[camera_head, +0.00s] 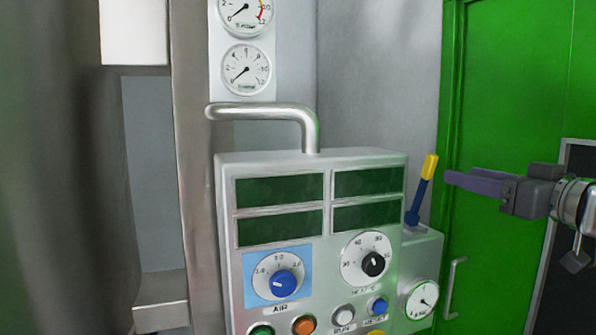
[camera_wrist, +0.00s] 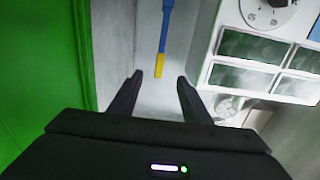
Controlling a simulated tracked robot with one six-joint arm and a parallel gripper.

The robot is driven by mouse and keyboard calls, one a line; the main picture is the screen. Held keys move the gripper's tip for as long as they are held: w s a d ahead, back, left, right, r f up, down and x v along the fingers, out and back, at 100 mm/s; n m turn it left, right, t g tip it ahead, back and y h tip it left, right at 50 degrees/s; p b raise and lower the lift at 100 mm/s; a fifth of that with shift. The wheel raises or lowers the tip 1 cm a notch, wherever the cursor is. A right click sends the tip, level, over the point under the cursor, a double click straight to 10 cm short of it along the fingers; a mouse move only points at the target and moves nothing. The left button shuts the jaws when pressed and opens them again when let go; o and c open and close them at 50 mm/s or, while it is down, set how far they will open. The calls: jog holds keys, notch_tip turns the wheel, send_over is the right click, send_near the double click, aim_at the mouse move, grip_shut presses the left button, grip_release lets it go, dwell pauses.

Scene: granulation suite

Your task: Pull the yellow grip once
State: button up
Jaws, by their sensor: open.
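The yellow grip (camera_head: 430,167) is the top end of a blue lever (camera_head: 418,202) that leans slightly right from a small grey box on the right side of the control panel. My gripper (camera_head: 450,178) is just right of the yellow grip in the head view, with its fingers pointing left at it. In the wrist view the yellow grip (camera_wrist: 159,66) hangs down into the picture on its blue lever (camera_wrist: 166,28). It lies just ahead of my open fingers (camera_wrist: 158,80), roughly midway between them. Nothing is held.
The control panel (camera_head: 310,167) has dark displays, knobs and several buttons. A silver pipe (camera_head: 262,110) and gauges (camera_head: 246,70) are above it. A green door (camera_head: 500,120) with a metal handle (camera_head: 455,285) stands behind my gripper. A round gauge (camera_head: 421,299) sits below the lever.

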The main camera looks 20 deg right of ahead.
aim_at(433, 169)
jog(key=shift+w, duration=0.1)
jog(key=shift+w+a, duration=0.1)
jog(key=shift+w, duration=5.1)
jog(key=c, duration=1.1)
jog(key=shift+o, duration=0.2)
jog(key=shift+s+f, duration=0.4)
jog(key=shift+s, duration=0.35)
jog(key=shift+s+f, duration=0.35)
jog(key=shift+s, duration=0.4)
